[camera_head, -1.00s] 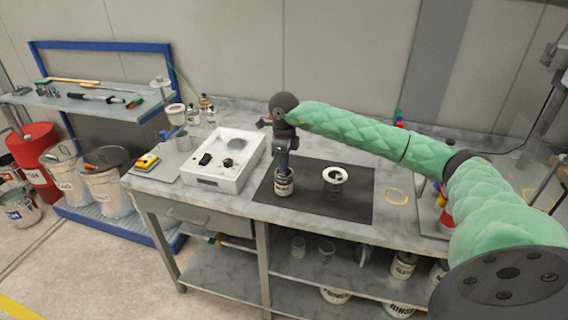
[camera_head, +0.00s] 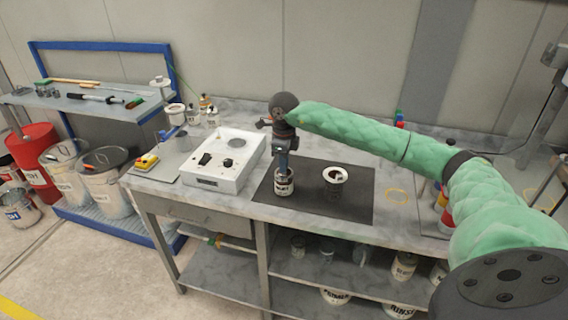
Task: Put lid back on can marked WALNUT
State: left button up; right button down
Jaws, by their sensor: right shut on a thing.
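A small can (camera_head: 284,187) with a white label stands upright on the black mat (camera_head: 318,205). Its lettering is too small to read. My right gripper (camera_head: 283,168) points straight down at the top of this can. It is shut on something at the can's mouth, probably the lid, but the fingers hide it. I cannot tell whether that thing touches the rim. A second vessel with a wide white rim (camera_head: 335,174) and dark inside stands to the right on the mat. My left gripper is not in view.
A white box-shaped device (camera_head: 225,176) with black knobs stands left of the mat. A yellow device (camera_head: 147,161) and small bottles (camera_head: 212,115) are further left.

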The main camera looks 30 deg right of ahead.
jog(key=shift+b, duration=0.35)
dwell(0.7)
dwell(0.4)
jog(key=c, duration=1.3)
grip_release()
jog(key=shift+o, duration=0.6)
jog(key=o, duration=0.4)
jog(key=shift+r, duration=0.1)
jog(key=shift+r+p, duration=0.9)
jog(key=shift+r, duration=2.45)
